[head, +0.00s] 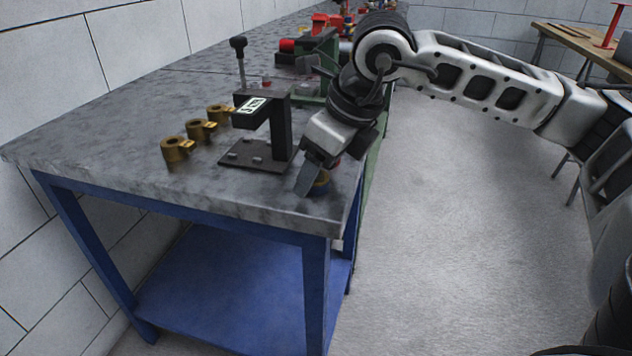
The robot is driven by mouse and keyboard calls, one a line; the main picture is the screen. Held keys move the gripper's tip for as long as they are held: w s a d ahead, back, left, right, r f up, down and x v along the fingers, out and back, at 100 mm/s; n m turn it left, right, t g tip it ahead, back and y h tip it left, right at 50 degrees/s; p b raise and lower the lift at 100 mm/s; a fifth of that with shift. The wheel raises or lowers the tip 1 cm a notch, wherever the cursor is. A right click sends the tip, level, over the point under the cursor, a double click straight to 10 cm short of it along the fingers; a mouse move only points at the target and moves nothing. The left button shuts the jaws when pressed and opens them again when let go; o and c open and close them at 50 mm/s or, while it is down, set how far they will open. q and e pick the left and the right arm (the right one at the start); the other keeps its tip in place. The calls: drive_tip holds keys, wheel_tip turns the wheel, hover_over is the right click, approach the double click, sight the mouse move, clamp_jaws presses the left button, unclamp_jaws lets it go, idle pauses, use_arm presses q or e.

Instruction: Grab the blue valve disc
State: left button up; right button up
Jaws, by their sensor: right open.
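My left gripper is out of view.
A black press-like stand (279,128) with a lit display is close on the left of my right gripper. Several brass fittings (177,149) stand in a row farther left. A red-and-green vise (318,45) is behind. The front left worktop is clear.

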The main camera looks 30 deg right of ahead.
drive_tip(key=shift+w+f, duration=0.15)
drive_tip(key=shift+f, duration=0.15)
drive_tip(key=c, duration=1.2)
drive_tip(key=shift+r, duration=0.2)
